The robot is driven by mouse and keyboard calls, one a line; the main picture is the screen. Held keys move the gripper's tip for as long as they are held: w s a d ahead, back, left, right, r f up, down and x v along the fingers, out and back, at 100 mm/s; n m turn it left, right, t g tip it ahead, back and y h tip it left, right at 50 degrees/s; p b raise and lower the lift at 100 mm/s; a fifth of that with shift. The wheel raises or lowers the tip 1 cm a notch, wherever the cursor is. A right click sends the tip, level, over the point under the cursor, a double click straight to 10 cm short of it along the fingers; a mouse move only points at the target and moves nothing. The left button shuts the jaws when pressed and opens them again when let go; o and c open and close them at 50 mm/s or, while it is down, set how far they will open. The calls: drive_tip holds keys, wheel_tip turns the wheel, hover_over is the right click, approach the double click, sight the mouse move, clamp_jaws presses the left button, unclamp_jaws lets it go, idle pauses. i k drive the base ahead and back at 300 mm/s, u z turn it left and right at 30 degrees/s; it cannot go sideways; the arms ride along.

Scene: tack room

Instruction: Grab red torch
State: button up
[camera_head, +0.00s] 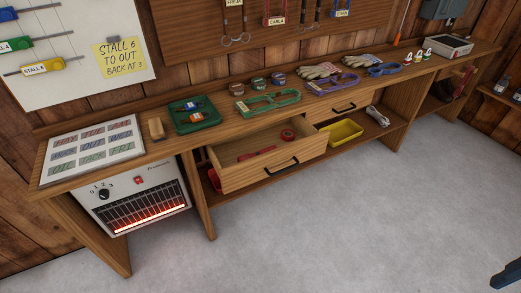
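A thin red elongated thing (257,155) lies in the open drawer (262,179); it could be the red torch, but it is too small to tell. A round red thing (288,135), like a roll of tape, lies further right in the same drawer. Another red thing (214,180) is partly hidden on the shelf, left of the drawer.
The long wooden bench holds a green tray (194,115), gloves (320,71) and coloured halters (268,101). A heater (135,195) with glowing bars stands below its left end. A yellow bin (345,131) sits under the bench. The grey floor in front is clear.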

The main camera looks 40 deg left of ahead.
sight(246, 156)
drive_tip(key=u, duration=0.4)
drive_tip(key=i, duration=0.65)
drive_tip(key=u, duration=1.05)
drive_tip(key=i, duration=0.4)
drive_tip(key=u, duration=0.4)
